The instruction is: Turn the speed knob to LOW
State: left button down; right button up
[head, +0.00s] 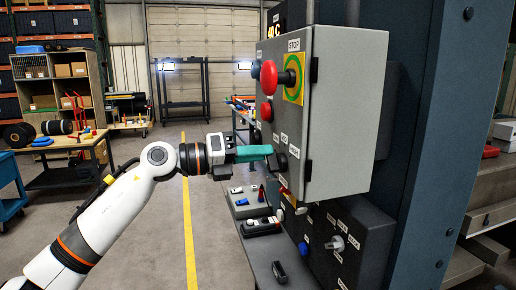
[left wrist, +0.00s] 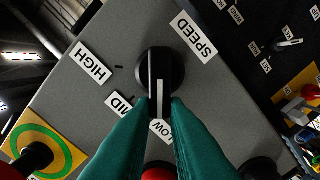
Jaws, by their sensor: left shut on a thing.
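The speed knob (left wrist: 152,68) is a round black dial on the grey panel, under the SPEED label (left wrist: 194,37) in the left wrist view. Its white pointer line points down the picture, toward the LOW label (left wrist: 162,128), which my fingers partly cover. The MID label (left wrist: 119,104) and HIGH label (left wrist: 90,63) are to the left of the knob. My left gripper (left wrist: 160,106), with green fingers, is shut on the knob's grip. In the head view my left gripper (head: 271,153) reaches the front of the control box from the left. My right gripper is not in view.
The grey control box (head: 346,110) also carries a red emergency button (head: 269,74) and a green-yellow STOP plate (head: 293,92) above. A darker panel with a small switch (head: 337,243) is below. A bench with small boxes is below my gripper. The floor to the left is open.

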pick_arm(q)
jog(key=shift+w+a+n, duration=0.1)
jog(key=shift+n, duration=0.4)
jog(key=c, duration=1.4)
grip_release()
jog(key=shift+c, duration=0.2)
jog(key=shift+f, duration=0.1)
jog(key=b+v, duration=0.5)
jog(key=v, duration=0.7)
